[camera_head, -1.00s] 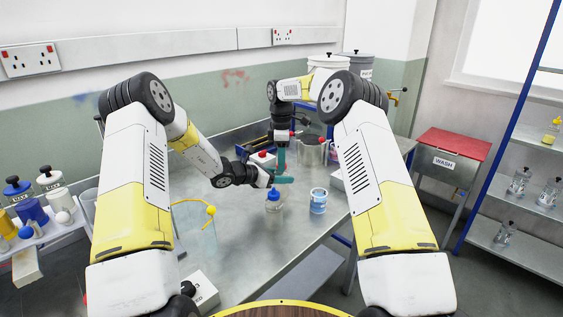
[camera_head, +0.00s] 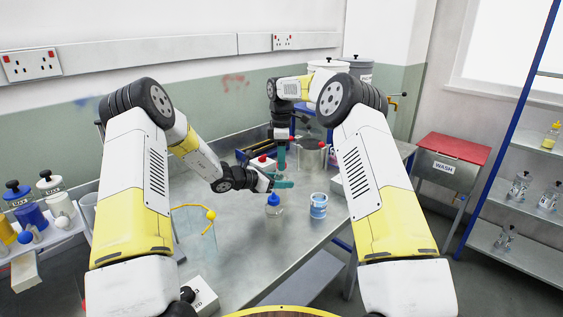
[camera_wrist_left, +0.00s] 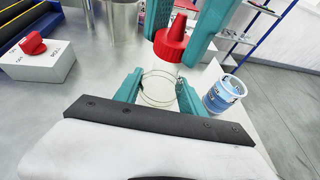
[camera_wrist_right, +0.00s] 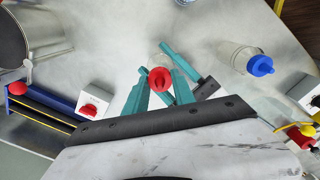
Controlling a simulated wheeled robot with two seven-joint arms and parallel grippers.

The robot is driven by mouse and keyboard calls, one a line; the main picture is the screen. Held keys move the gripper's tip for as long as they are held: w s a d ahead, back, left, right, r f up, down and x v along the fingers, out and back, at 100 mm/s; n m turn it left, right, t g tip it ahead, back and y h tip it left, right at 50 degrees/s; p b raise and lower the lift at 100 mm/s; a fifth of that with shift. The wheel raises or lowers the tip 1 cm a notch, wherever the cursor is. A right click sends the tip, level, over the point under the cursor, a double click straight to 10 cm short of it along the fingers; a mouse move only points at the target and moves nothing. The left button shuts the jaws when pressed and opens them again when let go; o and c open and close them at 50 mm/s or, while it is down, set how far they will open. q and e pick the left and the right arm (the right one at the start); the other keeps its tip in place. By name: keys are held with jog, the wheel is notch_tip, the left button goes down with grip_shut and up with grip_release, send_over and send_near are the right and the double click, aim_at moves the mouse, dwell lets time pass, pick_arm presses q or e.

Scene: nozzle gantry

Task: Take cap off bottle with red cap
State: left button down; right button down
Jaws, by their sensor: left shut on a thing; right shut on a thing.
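The bottle (camera_wrist_left: 158,88) is clear, with a red cone-shaped cap (camera_wrist_left: 172,38) on its top. My left gripper (camera_wrist_left: 158,85) is shut on the bottle's body from the side. My right gripper (camera_wrist_right: 158,82) is shut on the red cap (camera_wrist_right: 160,78) from above, its teal fingers on either side. In the head view my left gripper (camera_head: 280,182) and right gripper (camera_head: 281,160) meet above the bench, and their fingers mostly hide the bottle. I cannot tell whether the cap is loose from the neck.
A blue-capped bottle (camera_head: 273,206) and a blue and white cup (camera_head: 318,205) stand close in front on the steel bench (camera_head: 250,250). A white box with a red knob (camera_wrist_left: 38,58), a blue rack (camera_wrist_right: 45,108) and a metal pot (camera_head: 312,155) stand behind.

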jog(key=shift+r, duration=0.15)
jog(key=shift+r, duration=1.9)
pick_arm(q)
jog(key=c, duration=0.6)
grip_release()
jog(key=v, duration=1.2)
